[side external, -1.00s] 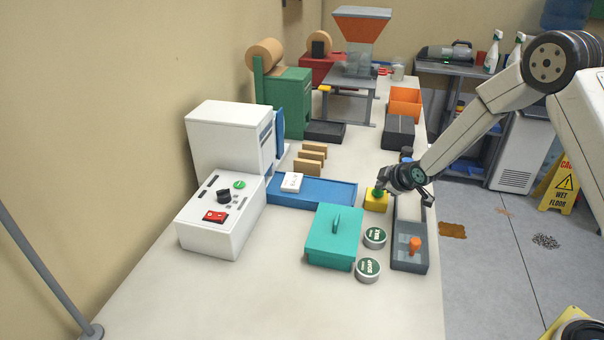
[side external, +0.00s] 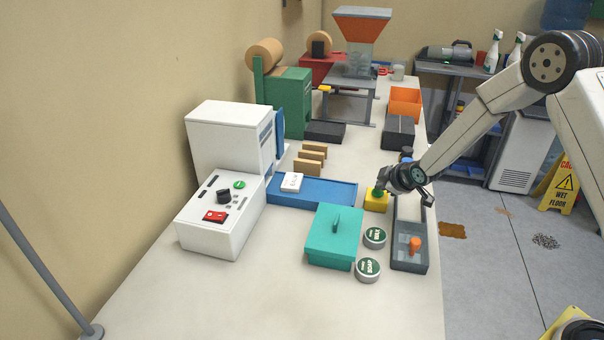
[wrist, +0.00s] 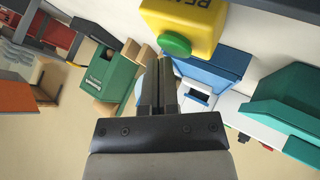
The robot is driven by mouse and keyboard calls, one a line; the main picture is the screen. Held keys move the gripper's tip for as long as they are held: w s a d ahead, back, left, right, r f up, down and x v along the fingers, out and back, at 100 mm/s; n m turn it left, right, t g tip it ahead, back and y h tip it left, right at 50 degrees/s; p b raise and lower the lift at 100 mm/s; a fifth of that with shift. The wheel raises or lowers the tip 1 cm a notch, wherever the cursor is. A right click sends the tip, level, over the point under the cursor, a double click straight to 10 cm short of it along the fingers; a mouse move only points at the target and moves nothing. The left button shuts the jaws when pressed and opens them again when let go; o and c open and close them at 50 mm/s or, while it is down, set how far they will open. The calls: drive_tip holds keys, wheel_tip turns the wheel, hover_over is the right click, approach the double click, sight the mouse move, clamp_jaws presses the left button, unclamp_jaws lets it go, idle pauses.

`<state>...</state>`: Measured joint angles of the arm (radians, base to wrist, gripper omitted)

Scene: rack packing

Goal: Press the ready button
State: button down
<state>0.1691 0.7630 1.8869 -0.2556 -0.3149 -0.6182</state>
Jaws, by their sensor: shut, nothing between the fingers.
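The ready button is a yellow box (side external: 376,203) with a green button on it, standing on the table right of the blue tray. In the wrist view the yellow box (wrist: 188,20) shows part of its lettering, and its green button (wrist: 174,44) faces my fingertips. My gripper (wrist: 166,65) is shut and empty, its fingertips right beside the green button. In the side view my gripper (side external: 381,187) is at the top of the box and partly covers the button. I cannot tell whether the fingertips touch the button or whether it is pressed down.
A teal lidded box (side external: 333,248) and two round tins stand in front of the button box. A grey tray (side external: 408,262) with an orange peg is at the right. A blue tray (side external: 325,194) and a white machine (side external: 222,215) lie to the left. The front of the table is clear.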

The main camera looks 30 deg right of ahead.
sight(380, 193)
drive_tip(key=shift+f, duration=0.5)
idle(0.8)
drive_tip(key=shift+r, duration=0.6)
drive_tip(key=shift+r, duration=2.9)
drive_tip(key=s+a+m+g, duration=0.3)
drive_tip(key=s+a+m, duration=0.1)
drive_tip(key=s, duration=0.9)
drive_tip(key=s+a+r+m+g, duration=0.1)
drive_tip(key=s+a+m+g, duration=0.2)
drive_tip(key=s, duration=1)
drive_tip(key=shift+s+a+r+m+g, duration=0.35)
drive_tip(key=shift+a+m, duration=0.1)
drive_tip(key=shift+m, duration=0.25)
